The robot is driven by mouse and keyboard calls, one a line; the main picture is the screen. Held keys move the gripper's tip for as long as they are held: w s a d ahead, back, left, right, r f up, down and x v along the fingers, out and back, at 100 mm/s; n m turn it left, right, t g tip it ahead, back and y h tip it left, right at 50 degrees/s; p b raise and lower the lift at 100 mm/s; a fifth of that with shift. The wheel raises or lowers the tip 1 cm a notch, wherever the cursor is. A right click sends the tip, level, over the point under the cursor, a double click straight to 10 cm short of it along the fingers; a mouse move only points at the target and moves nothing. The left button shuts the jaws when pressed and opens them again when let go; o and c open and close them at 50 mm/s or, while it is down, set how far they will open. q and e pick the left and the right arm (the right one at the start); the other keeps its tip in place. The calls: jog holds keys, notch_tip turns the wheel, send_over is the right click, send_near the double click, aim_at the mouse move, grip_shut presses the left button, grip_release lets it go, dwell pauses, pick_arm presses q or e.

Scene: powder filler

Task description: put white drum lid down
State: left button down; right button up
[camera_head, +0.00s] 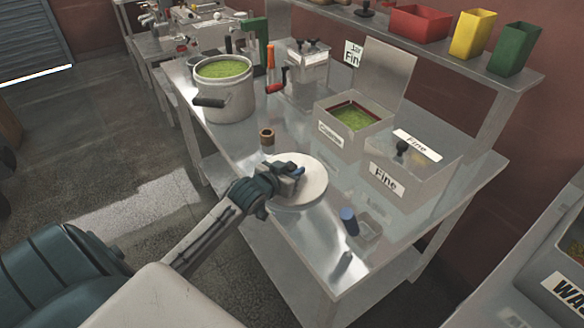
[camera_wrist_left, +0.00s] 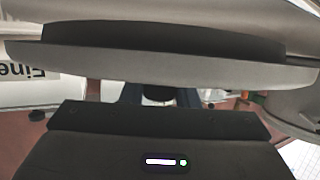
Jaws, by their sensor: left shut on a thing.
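The white drum lid (camera_head: 312,178) is a pale round disc over the near-middle part of the metal table. My left gripper (camera_head: 290,172) is shut on it, its fingers at the middle of the lid's top. In the left wrist view the lid (camera_wrist_left: 180,58) spans the frame's width as a wide pale edge. I cannot tell whether the lid touches the table. The white drum (camera_head: 226,100) stands open at the table's far left, full of green powder. My right gripper is not in view.
A small brown jar (camera_head: 267,137) stands just behind the lid. The Coarse box (camera_head: 352,118) is open, and the Fine box (camera_head: 405,180) is closed at the right. A blue-capped item (camera_head: 349,220) stands near the front edge. A shelf (camera_head: 440,55) holds coloured bins.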

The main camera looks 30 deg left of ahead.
pick_arm(q)
jog(key=c, duration=1.1)
grip_release()
jog(key=b+v, duration=0.1)
jog(key=v, duration=1.1)
